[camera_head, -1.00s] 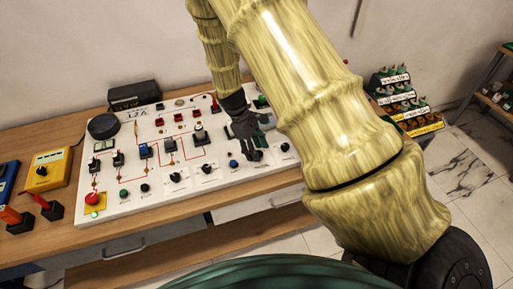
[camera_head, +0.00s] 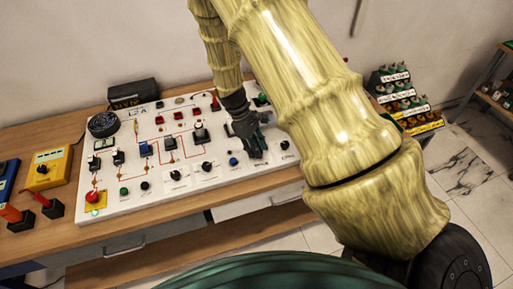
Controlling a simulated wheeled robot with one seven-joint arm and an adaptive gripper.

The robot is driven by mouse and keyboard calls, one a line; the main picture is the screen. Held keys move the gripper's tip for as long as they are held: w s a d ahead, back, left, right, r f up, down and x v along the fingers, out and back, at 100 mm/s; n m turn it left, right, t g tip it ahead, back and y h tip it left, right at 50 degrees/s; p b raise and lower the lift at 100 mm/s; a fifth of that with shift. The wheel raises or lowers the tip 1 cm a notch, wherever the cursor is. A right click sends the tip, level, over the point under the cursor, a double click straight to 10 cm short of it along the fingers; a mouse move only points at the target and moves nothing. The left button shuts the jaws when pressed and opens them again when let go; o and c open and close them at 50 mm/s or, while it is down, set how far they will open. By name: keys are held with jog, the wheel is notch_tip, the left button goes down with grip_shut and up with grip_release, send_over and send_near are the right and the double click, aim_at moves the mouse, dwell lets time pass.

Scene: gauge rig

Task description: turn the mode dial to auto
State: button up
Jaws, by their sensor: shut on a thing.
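The white panel (camera_head: 215,187) lies on the wooden bench, with a row of black dials along its front edge. My gripper (camera_head: 257,150) is over the right part of that row, pointing down. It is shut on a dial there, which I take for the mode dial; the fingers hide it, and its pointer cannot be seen. The small print below it is too small to read. Other black dials show to the left (camera_head: 207,166) and right (camera_head: 284,146) of my gripper.
A blue knob (camera_head: 233,162) sits just left of my gripper. A red emergency button (camera_head: 94,197) is at the panel's left front, and a yellow meter (camera_head: 48,168) is left of the panel.

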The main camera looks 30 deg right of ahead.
jog(key=m, duration=0.2)
jog(key=m+y, duration=0.1)
jog(key=m, duration=0.1)
jog(key=shift+w+d+y+b, duration=0.15)
jog(key=shift+d+y+b, duration=0.05)
jog(key=shift+y+b, duration=0.1)
jog(key=m+y, duration=0.1)
jog(key=m, duration=0.2)
jog(key=m+y, duration=0.1)
jog(key=m, duration=0.1)
jog(key=shift+d+m, duration=0.15)
jog(key=shift+m, duration=0.25)
jog(key=m, duration=0.2)
jog(key=m+y, duration=0.1)
jog(key=m, duration=0.1)
jog(key=shift+d+t+y, duration=0.1)
jog(key=shift+t+y, duration=0.2)
jog(key=shift+t, duration=0.1)
jog(key=m, duration=0.3)
jog(key=m+t+y, duration=0.1)
jog(key=m, duration=0.1)
jog(key=shift+s+d+m+t, duration=0.1)
jog(key=shift+s+m+t, duration=0.1)
jog(key=shift+m+t, duration=0.15)
jog(key=o, duration=1)
jog(key=shift+s, duration=0.1)
